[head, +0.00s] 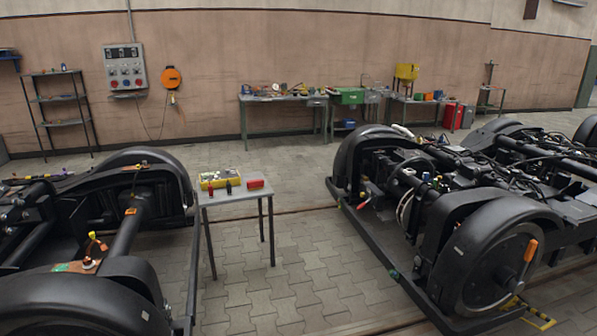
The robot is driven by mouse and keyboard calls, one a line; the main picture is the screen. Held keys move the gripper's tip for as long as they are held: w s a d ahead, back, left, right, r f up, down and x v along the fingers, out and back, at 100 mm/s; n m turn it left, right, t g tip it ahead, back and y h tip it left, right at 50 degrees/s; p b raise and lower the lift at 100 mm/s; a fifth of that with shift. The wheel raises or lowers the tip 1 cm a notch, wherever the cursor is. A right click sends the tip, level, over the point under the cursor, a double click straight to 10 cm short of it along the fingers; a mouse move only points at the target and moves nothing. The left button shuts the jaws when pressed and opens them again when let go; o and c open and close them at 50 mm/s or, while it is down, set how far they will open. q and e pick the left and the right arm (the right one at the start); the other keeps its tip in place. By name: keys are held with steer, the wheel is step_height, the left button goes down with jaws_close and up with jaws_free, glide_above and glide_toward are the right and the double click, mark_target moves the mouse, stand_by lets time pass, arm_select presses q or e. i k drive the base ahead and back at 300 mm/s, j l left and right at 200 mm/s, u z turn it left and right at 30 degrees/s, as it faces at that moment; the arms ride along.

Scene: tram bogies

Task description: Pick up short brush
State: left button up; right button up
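I cannot make out a short brush for certain in the head view. Small items that are hard to identify lie on the bogies and the tables. Neither of my grippers is in view.
A black bogie (75,295) stands at left and another (480,235) at right. Paved floor (290,270) lies open between them. Cluttered workbenches (285,97) stand along the back wall, with a shelf rack (60,98) at left.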

mark_target(251, 185)
steer(key=i, duration=2.1)
